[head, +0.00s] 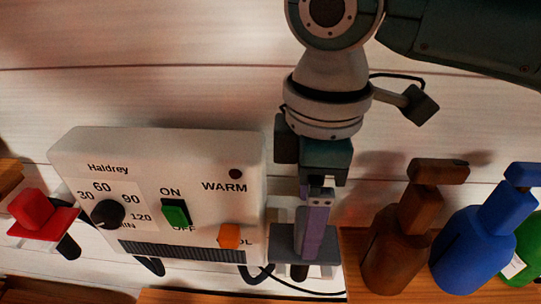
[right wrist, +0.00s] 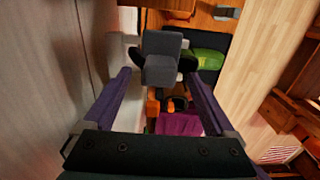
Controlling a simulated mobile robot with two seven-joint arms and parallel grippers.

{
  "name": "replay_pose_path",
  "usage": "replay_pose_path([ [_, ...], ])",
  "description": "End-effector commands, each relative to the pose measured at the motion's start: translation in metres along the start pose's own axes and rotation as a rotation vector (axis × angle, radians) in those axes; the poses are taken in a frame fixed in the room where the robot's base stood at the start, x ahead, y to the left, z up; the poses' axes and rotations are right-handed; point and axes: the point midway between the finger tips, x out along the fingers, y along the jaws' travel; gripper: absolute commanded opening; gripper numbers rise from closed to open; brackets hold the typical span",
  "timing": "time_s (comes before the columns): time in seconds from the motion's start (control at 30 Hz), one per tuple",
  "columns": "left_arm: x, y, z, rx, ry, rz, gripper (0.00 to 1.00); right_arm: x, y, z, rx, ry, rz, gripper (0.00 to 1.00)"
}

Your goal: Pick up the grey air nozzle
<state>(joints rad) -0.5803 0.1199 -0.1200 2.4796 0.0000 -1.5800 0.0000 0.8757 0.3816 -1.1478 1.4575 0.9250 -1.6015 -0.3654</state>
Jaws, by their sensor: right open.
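The grey air nozzle (head: 283,243) is at the right side of the white dryer box (head: 150,180) in the head view, partly hidden behind my right gripper (head: 313,250). A dark tip shows below its flat grey part. In the right wrist view the grey air nozzle (right wrist: 162,68) appears as two grey blocks, roughly centred between the fingers of my right gripper (right wrist: 158,78). The fingers are apart, one on each side of it in that picture. I cannot tell whether either touches it. My left gripper is not in view.
A red nozzle (head: 34,212) is at the box's left side. A brown bottle (head: 395,245), a blue bottle (head: 470,255) and a green bottle (head: 525,250) stand close on the right. A pale plank wall (head: 180,95) is behind. A magenta thing (right wrist: 180,124) shows in the wrist view.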

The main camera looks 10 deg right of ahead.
Motion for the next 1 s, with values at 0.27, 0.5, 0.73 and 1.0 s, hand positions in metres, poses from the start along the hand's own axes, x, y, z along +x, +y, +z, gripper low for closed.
replay_pose_path([
  [0.27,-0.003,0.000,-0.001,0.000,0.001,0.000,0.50,0.021,0.000,0.000,-0.001,0.000,0.001,0.90],
  [0.5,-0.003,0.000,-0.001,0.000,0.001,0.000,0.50,0.021,0.000,0.000,0.000,0.000,0.001,0.78],
  [0.73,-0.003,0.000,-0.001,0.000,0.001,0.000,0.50,0.021,0.000,0.000,0.000,0.000,0.001,0.52],
  [1.0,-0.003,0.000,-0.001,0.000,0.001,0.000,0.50,0.020,0.000,0.000,0.000,0.000,0.001,0.21],
])
